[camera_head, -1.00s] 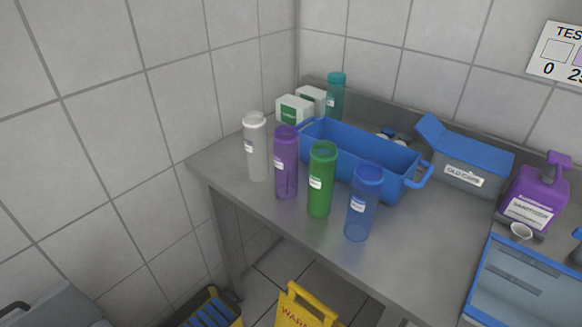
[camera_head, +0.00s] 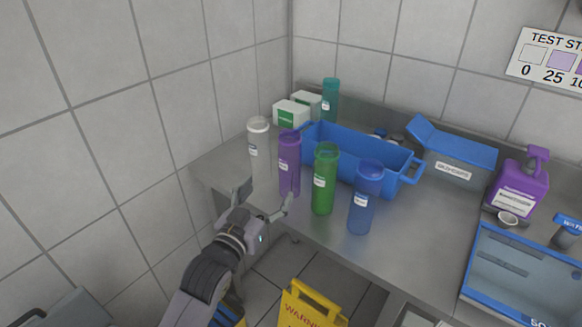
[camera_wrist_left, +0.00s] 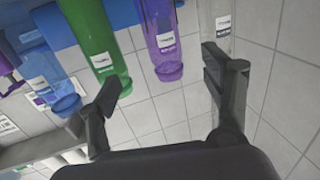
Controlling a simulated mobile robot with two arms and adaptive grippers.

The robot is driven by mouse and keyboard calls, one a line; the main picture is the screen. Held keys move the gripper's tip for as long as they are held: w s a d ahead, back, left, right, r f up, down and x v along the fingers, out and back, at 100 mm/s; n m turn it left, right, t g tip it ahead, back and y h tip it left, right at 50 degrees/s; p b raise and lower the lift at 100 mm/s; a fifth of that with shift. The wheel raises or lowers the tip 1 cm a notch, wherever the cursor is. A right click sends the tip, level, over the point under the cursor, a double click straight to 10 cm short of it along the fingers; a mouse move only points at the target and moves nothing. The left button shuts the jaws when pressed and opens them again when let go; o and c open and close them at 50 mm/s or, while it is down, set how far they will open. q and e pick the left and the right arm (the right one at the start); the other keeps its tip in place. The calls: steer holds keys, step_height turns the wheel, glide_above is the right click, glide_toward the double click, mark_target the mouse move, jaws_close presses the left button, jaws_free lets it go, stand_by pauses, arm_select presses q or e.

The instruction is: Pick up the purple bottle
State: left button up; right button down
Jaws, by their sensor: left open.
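The purple bottle (camera_head: 289,164) stands upright near the table's front edge, between the white bottle (camera_head: 260,150) and the green bottle (camera_head: 325,180). My left gripper (camera_head: 266,197) is open and empty in front of the purple bottle, at the table's front edge. In the left wrist view, the open fingers of the left gripper (camera_wrist_left: 163,80) show with the purple bottle (camera_wrist_left: 166,42) ahead between them, upside down in that picture. The white bottle (camera_wrist_left: 222,22) is close to one finger there. The green bottle (camera_wrist_left: 104,48) is beyond the other finger. My right gripper is not in view.
A blue bottle (camera_head: 364,198) stands right of the green one. A blue bin (camera_head: 392,187) lies behind the bottles. White boxes (camera_head: 290,114) and a teal bottle (camera_head: 330,100) stand at the back. A yellow warning sign (camera_head: 308,306) is on the floor before the table.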

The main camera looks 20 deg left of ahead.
mark_target(286, 165)
arm_select(q)
steer(key=w, duration=0.6)
steer(key=w+d+p, duration=0.1)
steer(key=w, duration=0.2)
steer(key=shift+w+a, duration=0.1)
steer(key=shift+w, duration=0.5)
steer(key=w+p, duration=0.1)
steer(key=w, duration=0.3)
steer(key=shift+w+f, duration=0.1)
steer(key=shift+w, duration=0.05)
steer(key=shift+c, duration=0.6)
steer(key=c, duration=1.1)
